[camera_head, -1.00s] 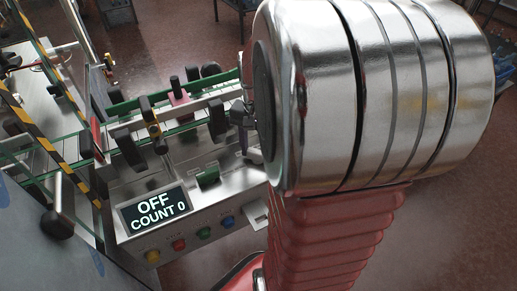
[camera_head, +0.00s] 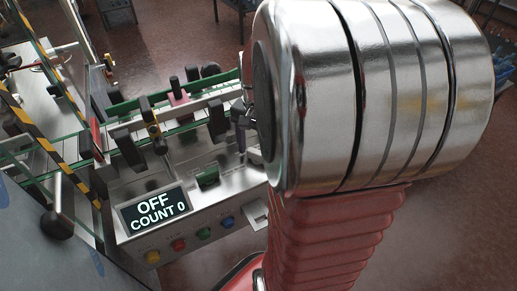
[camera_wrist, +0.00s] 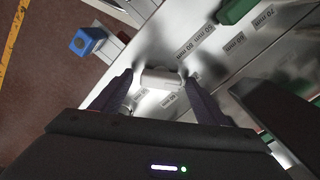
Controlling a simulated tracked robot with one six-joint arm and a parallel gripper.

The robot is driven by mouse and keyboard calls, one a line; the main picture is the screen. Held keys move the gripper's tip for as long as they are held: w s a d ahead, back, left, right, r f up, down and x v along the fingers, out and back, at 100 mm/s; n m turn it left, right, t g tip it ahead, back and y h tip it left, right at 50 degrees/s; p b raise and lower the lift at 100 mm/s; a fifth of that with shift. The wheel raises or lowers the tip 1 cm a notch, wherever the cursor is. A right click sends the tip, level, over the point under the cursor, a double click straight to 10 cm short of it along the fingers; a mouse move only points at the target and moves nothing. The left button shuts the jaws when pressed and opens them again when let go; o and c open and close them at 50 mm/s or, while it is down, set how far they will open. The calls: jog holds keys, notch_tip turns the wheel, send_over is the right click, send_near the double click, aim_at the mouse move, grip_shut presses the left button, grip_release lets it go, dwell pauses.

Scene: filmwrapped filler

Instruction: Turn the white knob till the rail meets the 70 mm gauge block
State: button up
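In the wrist view, the two dark fingers of my gripper (camera_wrist: 157,77) stand apart, one on each side of a white bar-shaped piece (camera_wrist: 161,79) on the metal deck. I cannot tell whether this piece is a block or a knob, or whether the fingers touch it. A green block (camera_wrist: 236,10) lies at the top; the head view shows it on the deck (camera_head: 207,178). In the head view, my gripper (camera_head: 241,140) is partly hidden by my arm. A pale rail (camera_head: 195,104) runs along the conveyor. I cannot make out the white knob in the head view.
Several mm labels (camera_wrist: 187,48) mark the deck. A display (camera_head: 155,209) reads OFF, COUNT 0, above coloured buttons (camera_head: 203,233). Black knobs and brackets (camera_head: 127,147) stand along the green-edged conveyor. Striped yellow-black bars (camera_head: 45,147) are at the left.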

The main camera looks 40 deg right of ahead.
aim_at(257, 150)
notch_tip(257, 150, up, 14)
jog(key=shift+f, duration=0.15)
dwell(0.7)
dwell(0.5)
jog(key=s+a+f+n+t, duration=0.1)
jog(key=s+a+n+t, duration=0.1)
jog(key=a+n, duration=0.5)
jog(key=s+a+f+n+t, duration=0.1)
jog(key=a+n, duration=0.6)
jog(key=a, duration=0.8)
jog(key=f+t, duration=0.1)
jog(key=t, duration=0.1)
jog(key=shift+s+a+t, duration=0.3)
jog(key=shift+s+a, duration=0.1)
